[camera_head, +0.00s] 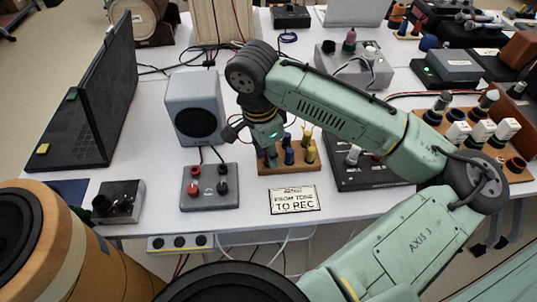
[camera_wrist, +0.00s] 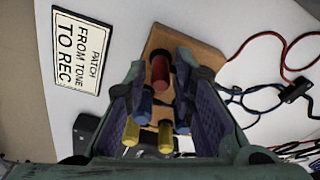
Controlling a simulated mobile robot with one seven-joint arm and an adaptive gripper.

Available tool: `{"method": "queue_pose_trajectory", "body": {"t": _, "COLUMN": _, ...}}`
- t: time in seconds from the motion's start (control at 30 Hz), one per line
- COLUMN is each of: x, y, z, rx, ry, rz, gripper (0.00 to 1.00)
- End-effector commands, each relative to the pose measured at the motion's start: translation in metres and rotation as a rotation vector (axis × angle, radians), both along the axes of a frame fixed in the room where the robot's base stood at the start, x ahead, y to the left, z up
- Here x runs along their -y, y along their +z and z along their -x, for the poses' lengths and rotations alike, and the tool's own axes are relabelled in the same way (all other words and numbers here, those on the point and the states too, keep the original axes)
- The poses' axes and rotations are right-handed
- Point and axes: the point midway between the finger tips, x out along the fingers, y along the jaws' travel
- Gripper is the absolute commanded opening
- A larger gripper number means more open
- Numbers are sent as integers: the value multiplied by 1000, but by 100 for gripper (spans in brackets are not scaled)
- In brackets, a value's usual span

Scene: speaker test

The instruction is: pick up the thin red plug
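The red plug (camera_wrist: 160,73) stands in a wooden block (camera_wrist: 185,45) in the wrist view. My gripper (camera_wrist: 163,88) is open, its two purple-padded fingers to the left and right of the plug, with a visible gap on each side. Blue plugs (camera_wrist: 144,101) and two yellow plugs (camera_wrist: 165,136) also show between the fingers, nearer the camera. In the head view my gripper (camera_head: 262,137) is over the left end of the wooden block (camera_head: 284,170). I cannot make out the red plug there; the gripper seems to cover it.
A sign reading "PATCH FROM TONE TO REC" (camera_head: 294,200) lies in front of the block. A grey box with red and black terminals (camera_head: 210,187) is to the left, and a grey speaker (camera_head: 195,107) behind it. Red, blue and black cables (camera_wrist: 265,75) lie beside the block.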

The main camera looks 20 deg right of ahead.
Motion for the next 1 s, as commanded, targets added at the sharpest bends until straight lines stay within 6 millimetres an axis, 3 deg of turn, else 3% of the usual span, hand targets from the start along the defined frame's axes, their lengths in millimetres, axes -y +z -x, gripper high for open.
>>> {"method": "queue_pose_trajectory", "body": {"t": 0.27, "x": 0, "y": -4, "z": 0, "rx": 1, "ry": 1, "rz": 0, "gripper": 23}}
{"method": "queue_pose_trajectory", "body": {"t": 0.6, "x": 0, "y": -4, "z": 0, "rx": 1, "ry": 1, "rz": 0, "gripper": 0}}
{"method": "queue_pose_trajectory", "body": {"t": 1.0, "x": 0, "y": -2, "z": 0, "rx": 1, "ry": 1, "rz": 0, "gripper": 0}}
